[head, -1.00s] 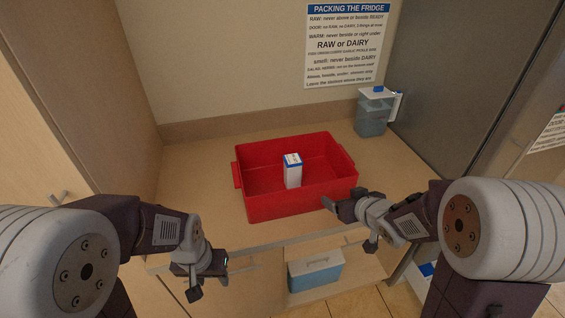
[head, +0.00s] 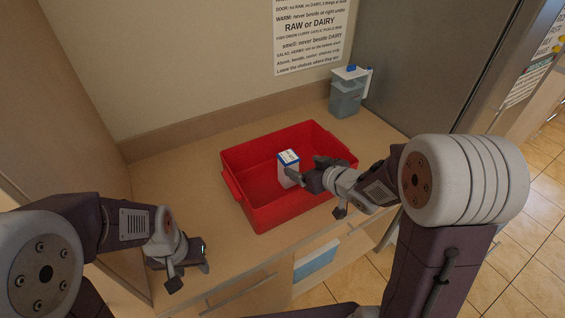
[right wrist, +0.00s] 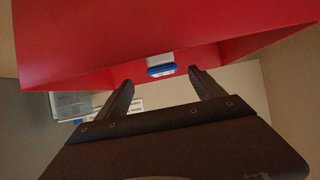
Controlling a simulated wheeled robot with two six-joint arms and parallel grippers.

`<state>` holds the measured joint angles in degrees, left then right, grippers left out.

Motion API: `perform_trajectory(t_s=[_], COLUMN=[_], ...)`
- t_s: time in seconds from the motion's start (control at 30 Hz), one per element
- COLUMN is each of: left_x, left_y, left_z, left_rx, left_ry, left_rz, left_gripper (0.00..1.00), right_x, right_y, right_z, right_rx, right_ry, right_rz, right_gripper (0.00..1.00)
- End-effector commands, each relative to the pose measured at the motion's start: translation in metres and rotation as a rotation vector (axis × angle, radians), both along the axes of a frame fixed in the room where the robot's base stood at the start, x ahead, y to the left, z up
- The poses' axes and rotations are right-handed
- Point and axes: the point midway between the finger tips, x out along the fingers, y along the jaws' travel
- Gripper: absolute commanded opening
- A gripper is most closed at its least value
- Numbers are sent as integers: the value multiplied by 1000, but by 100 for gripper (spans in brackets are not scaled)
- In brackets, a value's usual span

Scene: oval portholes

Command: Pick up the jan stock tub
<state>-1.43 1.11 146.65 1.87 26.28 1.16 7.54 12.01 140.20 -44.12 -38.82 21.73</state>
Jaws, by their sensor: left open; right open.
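A small white tub (head: 288,174) with a blue-edged lid stands upright inside the red crate (head: 262,213); its label is too small to read. Its blue-edged top also shows in the right wrist view (right wrist: 161,70), between and beyond the fingers. My right gripper (head: 305,171) is open and empty, over the crate just right of the tub. In the right wrist view its two fingers (right wrist: 164,90) are spread apart; whether they touch the tub cannot be told. My left gripper (head: 188,268) is open and empty, low at the counter's front edge, away from the crate.
The crate sits on a wooden counter (head: 190,165). A clear jug with a blue-and-white lid (head: 346,96) stands at the back right beside a grey panel (head: 425,60). A printed sign (head: 310,38) hangs on the wall. The counter left of the crate is clear.

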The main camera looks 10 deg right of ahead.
Motion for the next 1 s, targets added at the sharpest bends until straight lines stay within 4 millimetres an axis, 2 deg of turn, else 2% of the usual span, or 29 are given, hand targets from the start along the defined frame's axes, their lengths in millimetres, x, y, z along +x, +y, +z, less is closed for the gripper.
perform_trajectory(t_s=[0.2, 0.4, 0.63, 0.83, 1.0], left_x=[0, 0, 0, 0, 0], left_y=[0, 0, 0, 0, 0], left_z=[-1, -3, -2, 1, 1], left_rx=[0, 0, 0, 0, 0], left_ry=[0, 0, 0, 0, 0], left_rz=[0, 0, 0, 0, 0], left_gripper=[46, 46, 46, 46, 46], right_x=[2, 27, 39, 70, 78], right_y=[1, 12, 16, 28, 31], right_z=[-2, -16, -20, -33, -37], right_rx=[0, 0, 0, 0, -1], right_ry=[1, 1, 1, 2, 0], right_rz=[1, 3, 2, 2, 0], right_gripper=[78, 78, 78, 78, 78])
